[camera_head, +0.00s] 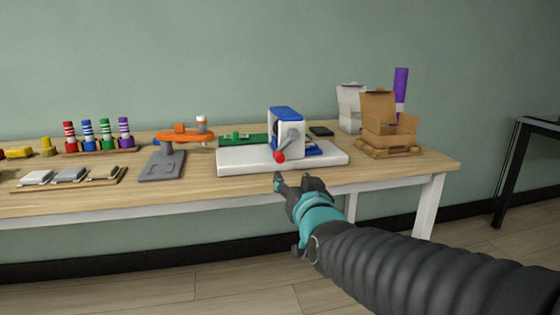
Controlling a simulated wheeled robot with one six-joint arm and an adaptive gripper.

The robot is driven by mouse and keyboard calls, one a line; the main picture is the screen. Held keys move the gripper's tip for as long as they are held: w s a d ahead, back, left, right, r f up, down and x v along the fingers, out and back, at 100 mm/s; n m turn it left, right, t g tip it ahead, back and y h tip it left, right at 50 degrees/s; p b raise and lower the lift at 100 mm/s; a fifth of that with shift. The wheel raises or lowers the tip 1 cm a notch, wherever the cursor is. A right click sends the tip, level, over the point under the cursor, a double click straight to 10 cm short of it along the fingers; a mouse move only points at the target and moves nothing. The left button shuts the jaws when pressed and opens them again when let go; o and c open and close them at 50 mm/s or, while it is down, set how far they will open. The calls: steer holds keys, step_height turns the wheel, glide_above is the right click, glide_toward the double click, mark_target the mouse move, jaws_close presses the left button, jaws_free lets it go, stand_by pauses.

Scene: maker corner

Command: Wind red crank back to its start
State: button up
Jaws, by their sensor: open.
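The crank has a red knob (279,156) at the lower end of a grey arm (287,145). It is mounted on the front of a white and blue housing (285,116), and the knob hangs low, to the lower left of the pivot. The housing stands on a white base (235,158) on the table. My gripper (292,180) is open and empty, just in front of the table edge and a little below the red knob. It looks apart from the knob, though the depth gap is hard to judge.
An orange and grey device (185,137) stands left of the base. Colored bottles (87,133) stand farther left, behind a tray of grey pieces (68,176).

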mark_target(281, 159)
steer(key=p+x, duration=0.1)
steer(key=x, duration=1.3)
steer(key=shift+r, duration=0.15)
jaws_close()
